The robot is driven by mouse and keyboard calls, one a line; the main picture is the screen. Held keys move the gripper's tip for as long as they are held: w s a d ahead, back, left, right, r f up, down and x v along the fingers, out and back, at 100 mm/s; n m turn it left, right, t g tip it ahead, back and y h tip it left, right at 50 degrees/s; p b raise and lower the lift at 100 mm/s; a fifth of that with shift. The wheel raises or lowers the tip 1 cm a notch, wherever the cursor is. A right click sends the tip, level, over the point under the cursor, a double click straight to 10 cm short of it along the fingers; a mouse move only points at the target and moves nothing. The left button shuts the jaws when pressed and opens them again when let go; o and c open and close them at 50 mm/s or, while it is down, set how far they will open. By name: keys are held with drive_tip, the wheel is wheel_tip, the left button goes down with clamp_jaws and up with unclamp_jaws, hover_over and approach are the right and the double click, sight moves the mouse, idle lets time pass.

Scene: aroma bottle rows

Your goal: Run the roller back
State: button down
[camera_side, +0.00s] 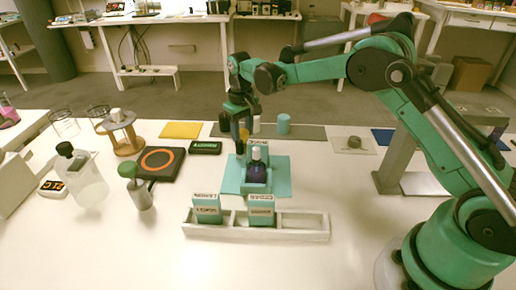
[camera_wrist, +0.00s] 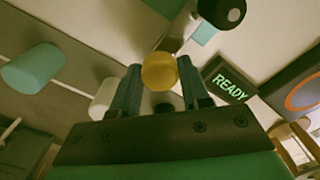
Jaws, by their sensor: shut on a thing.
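My gripper (camera_side: 240,117) is above the work area, just behind the teal mat (camera_side: 281,186). It is shut on a small amber-yellow piece, likely the roller (camera_side: 243,134). In the wrist view the roller (camera_wrist: 159,72) shows as a round yellow end between the two fingertips (camera_wrist: 158,88). The rest of it is hidden by the fingers. A dark purple bottle (camera_side: 258,173) with a pale top sits in a teal holder on the mat. A grey strip (camera_side: 308,132) behind carries a white cylinder (camera_side: 256,124) and a teal cylinder (camera_side: 284,124).
A READY sign (camera_side: 205,147) lies left of the gripper. A white tray (camera_side: 290,226) in front holds two labelled boxes (camera_side: 207,208); its right compartment is empty. A black pad (camera_side: 160,164), a green-topped bottle (camera_side: 140,192) and a clear bottle (camera_side: 86,186) stand left.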

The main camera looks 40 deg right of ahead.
drive_tip(key=s+d, duration=0.6)
drive_tip(key=shift+s+d, duration=0.15)
drive_tip(key=shift+d, duration=0.1)
drive_tip(key=shift+c, duration=2.1)
unclamp_jaws()
drive_tip(key=shift+r, duration=2.85)
